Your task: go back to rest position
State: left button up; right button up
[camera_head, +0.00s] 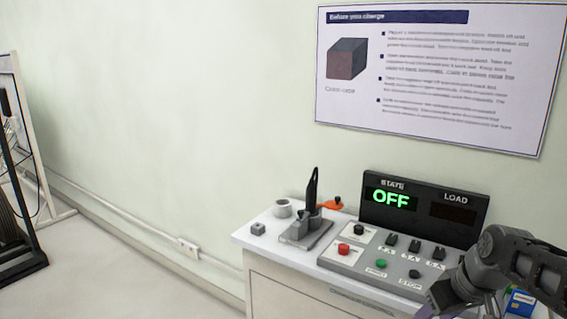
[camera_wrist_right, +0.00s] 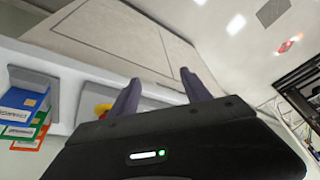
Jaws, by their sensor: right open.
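My right arm comes in at the lower right of the head view, and its gripper (camera_head: 440,299) is low in front of the control panel's right end. In the right wrist view the two dark purple fingers of the gripper (camera_wrist_right: 158,82) stand apart with nothing between them. Pale cabinet panels (camera_wrist_right: 110,38) show beyond the fingers. My left gripper is in neither view.
A control panel (camera_head: 345,262) with buttons and an "OFF" display (camera_head: 391,198) sits on a white cabinet (camera_head: 280,284). Blue, green and orange boxes (camera_wrist_right: 22,108) lie near my right gripper.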

jog(key=s+a+f+m+g+y+p, duration=0.1)
jog(key=a+f, duration=0.7)
jog(key=f, duration=0.4)
jog(key=s+a+f+g+y+p, duration=0.1)
jog(key=a+f+p, duration=0.1)
jog(key=a+f, duration=0.7)
jog(key=s+a+f+m+p, duration=0.1)
jog(key=s+a+f, duration=0.4)
jog(key=s+f, duration=0.2)
jog(key=s+a+f+m+g+y, duration=0.1)
jog(key=s+a+f, duration=0.4)
jog(key=s, duration=0.6)
notch_tip(320, 180, down, 3)
jog(key=shift+s+r+g+p, duration=0.1)
jog(key=shift+s+g+p, duration=0.1)
jog(key=shift+g+p, duration=0.15)
jog(key=shift+w, duration=0.1)
